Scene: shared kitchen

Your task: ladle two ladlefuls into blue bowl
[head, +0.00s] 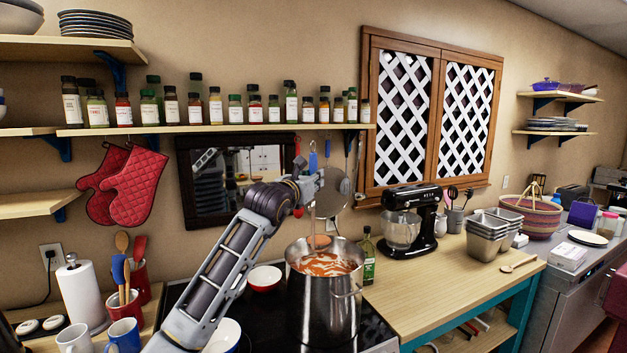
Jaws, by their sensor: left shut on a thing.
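A large steel pot (322,309) of orange-red soup stands on the black stove. My left gripper (316,183) is above the pot's back rim, shut on the ladle (313,161) near its blue handle. The ladle hangs upright, with its orange-tinted cup just above the soup at the back of the pot; what the cup holds is hard to tell. A bowl with a white inside and a bluish outside, seemingly the blue bowl (227,331), sits on the front left of the stove, partly behind my arm. My right gripper is not in view.
A red bowl (264,278) with a white inside sits left of the pot. A green bottle (368,258) stands close to the pot's right. Mugs (123,336) and a utensil holder stand at left. The wooden counter (430,290) at right has free room.

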